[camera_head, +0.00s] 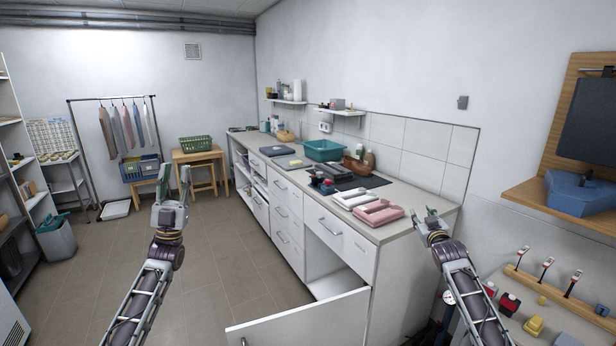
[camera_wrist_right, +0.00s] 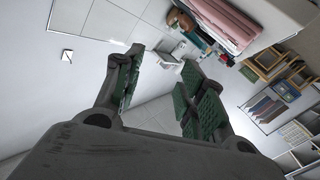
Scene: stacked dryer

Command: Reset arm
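My left gripper (camera_head: 174,190) is raised in front of the floor on the left side of the head view. Its two fingers stand apart with nothing between them. My right gripper (camera_head: 429,222) is by the near right corner of the counter (camera_head: 408,229). The right wrist view shows its green-padded fingers (camera_wrist_right: 158,88) apart with nothing held between them. In the head view I cannot tell whether the right gripper touches the counter edge.
A cabinet door (camera_head: 300,322) stands open low at the counter's near end. Folded pink (camera_head: 379,213) and white (camera_head: 354,198) cloths lie on the counter near my right gripper. A wooden shelf (camera_head: 560,210) with a blue object (camera_head: 580,192) is at right.

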